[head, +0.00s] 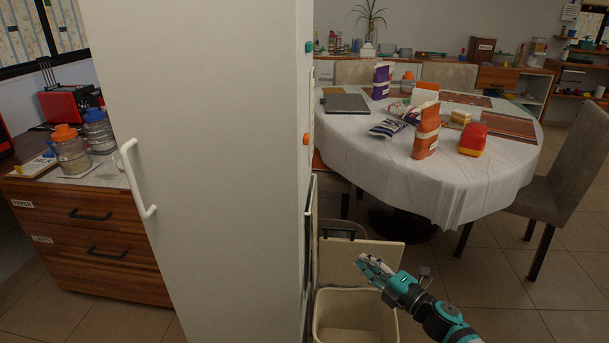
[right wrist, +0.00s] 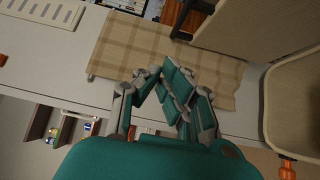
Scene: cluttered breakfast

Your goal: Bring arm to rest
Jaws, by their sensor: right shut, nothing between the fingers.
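My right gripper (head: 372,266), teal and grey, is in the lower middle of the head view, over a beige open bin (head: 335,294). In the right wrist view its fingers (right wrist: 160,72) come together at the tips and hold nothing. The arm reaches in from the lower right corner of the head view. My left gripper and left arm are not in view.
A tall white cabinet (head: 215,180) stands left of the bin. A round table with a white cloth (head: 390,175) holds several packets and mats behind the gripper. A grey chair (head: 575,180) stands at the right. Tiled floor (head: 495,290) lies clear at the lower right.

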